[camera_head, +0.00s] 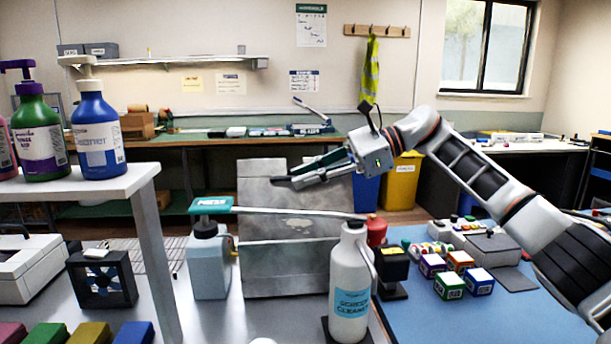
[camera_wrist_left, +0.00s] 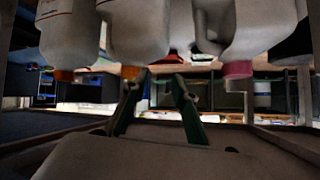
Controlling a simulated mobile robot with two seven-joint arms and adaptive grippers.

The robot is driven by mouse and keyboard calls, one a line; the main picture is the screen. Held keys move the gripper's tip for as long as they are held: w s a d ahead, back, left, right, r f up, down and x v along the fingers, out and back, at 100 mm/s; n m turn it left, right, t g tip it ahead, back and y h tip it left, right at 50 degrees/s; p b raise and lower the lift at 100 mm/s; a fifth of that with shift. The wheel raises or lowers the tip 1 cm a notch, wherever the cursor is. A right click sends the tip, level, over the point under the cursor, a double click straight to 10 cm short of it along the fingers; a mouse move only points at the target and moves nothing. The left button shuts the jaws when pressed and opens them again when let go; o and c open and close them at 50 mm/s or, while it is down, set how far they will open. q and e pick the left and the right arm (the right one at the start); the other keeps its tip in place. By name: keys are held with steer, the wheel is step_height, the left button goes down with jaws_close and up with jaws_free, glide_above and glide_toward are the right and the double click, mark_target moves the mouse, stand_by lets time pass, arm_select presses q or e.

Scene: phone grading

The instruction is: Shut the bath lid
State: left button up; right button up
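A grey metal unit, apparently the bath (camera_head: 288,268), stands at the middle of the bench in the head view. Its upright upper panel (camera_head: 262,187) looks like the raised lid. Bottles in front hide part of the unit, and its inside does not show. My right gripper (camera_head: 284,178) reaches in from the right at the height of the panel's upper part. It holds nothing that I can see; its fingers overlap in this view, so their gap is unclear. My left gripper (camera_wrist_left: 157,80) shows only in the left wrist view, its green-padded fingers apart with nothing between them.
A white screen cleaner bottle (camera_head: 350,285) and a pump bottle (camera_head: 208,265) with a teal top stand before the metal unit. Small coloured boxes (camera_head: 450,285) lie on the blue mat (camera_head: 515,315) at right. A shelf (camera_head: 95,183) with bottles stands at left.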

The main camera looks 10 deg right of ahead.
steer(key=v, duration=1.2)
steer(key=shift+c, duration=0.3)
